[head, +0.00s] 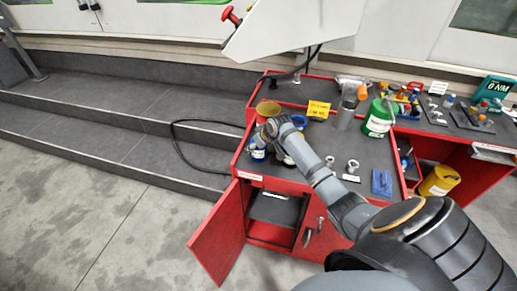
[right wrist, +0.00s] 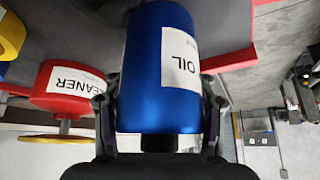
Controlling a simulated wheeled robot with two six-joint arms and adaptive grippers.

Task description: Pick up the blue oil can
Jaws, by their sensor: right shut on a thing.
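The blue oil can (right wrist: 155,70) fills the middle of the right wrist view, its white OIL label turned to the right side. The fingers of my right gripper (right wrist: 158,115) are closed on both sides of it. In the head view the can (head: 258,155) shows partly below my right gripper (head: 268,134), near the left front corner of the red workbench. The hand hides much of it. I cannot tell whether its base touches the top. My left gripper is not in view.
A red can labelled CLEANER (right wrist: 68,82) stands close beside the gripper. A red cabinet door (head: 219,235) hangs open below.

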